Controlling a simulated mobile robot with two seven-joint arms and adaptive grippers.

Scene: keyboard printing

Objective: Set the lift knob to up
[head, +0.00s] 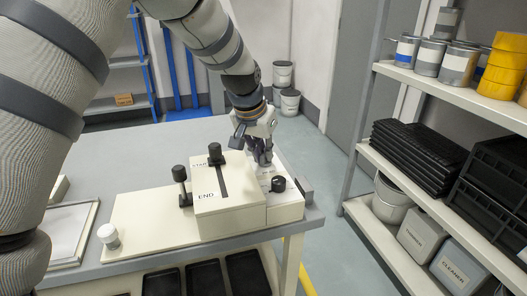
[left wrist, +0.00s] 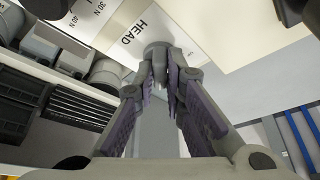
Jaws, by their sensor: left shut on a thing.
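My left gripper (head: 262,160) is shut on a grey round knob (left wrist: 156,48) at the back part of the cream printing device (head: 228,205). In the left wrist view the fingertips (left wrist: 163,75) close around this knob, right beside the printed word HEAD. It is likely the lift knob; the fingers hide much of it, and I cannot read its setting. A black dial (head: 277,184) sits just in front of the gripper. A black slider knob (head: 215,153) stands at the START end of a slot that runs to END.
A black-topped post (head: 180,175) stands left of the slotted block. A small white-capped jar (head: 108,235) is on the device's base plate, and a framed tray (head: 70,232) lies further left. The grey table (head: 120,150) is clear behind. Shelves (head: 430,80) stand at the right.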

